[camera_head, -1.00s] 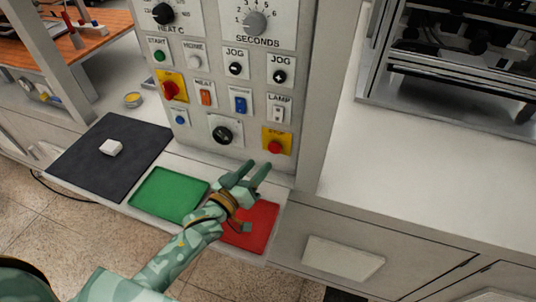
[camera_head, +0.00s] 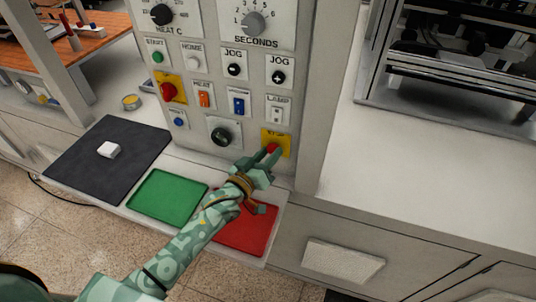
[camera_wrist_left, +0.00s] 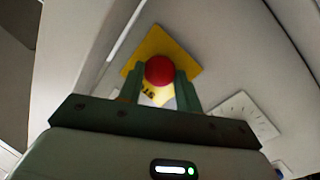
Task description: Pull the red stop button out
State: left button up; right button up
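The red stop button (camera_head: 272,149) sits on a yellow plate (camera_head: 283,139) low on the right of the grey control panel. My left gripper (camera_head: 265,160) is at the button, with its fingertips pointing at the panel and partly covering the yellow plate. In the left wrist view, the red button (camera_wrist_left: 159,69) shows between the two green fingers (camera_wrist_left: 159,85), one on each side. The fingers are apart, and a narrow gap seems to show beside the button. Whether they touch it is unclear. My right gripper is not in view.
Another red button (camera_head: 168,91) on yellow sits at the panel's left. The lamp switch (camera_head: 278,114) is just above the stop button. Green (camera_head: 168,197) and red (camera_head: 246,232) trays and a dark mat (camera_head: 90,165) with a white block (camera_head: 108,150) lie below.

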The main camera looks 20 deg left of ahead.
pick_arm(q)
jog(key=shift+s+p, duration=0.4)
jog(key=shift+s, duration=0.25)
jog(key=o, duration=1)
jog(key=shift+o, duration=0.2)
jog(key=v, duration=1.6)
jog(key=shift+p, duration=0.35)
jog(key=shift+s, duration=0.1)
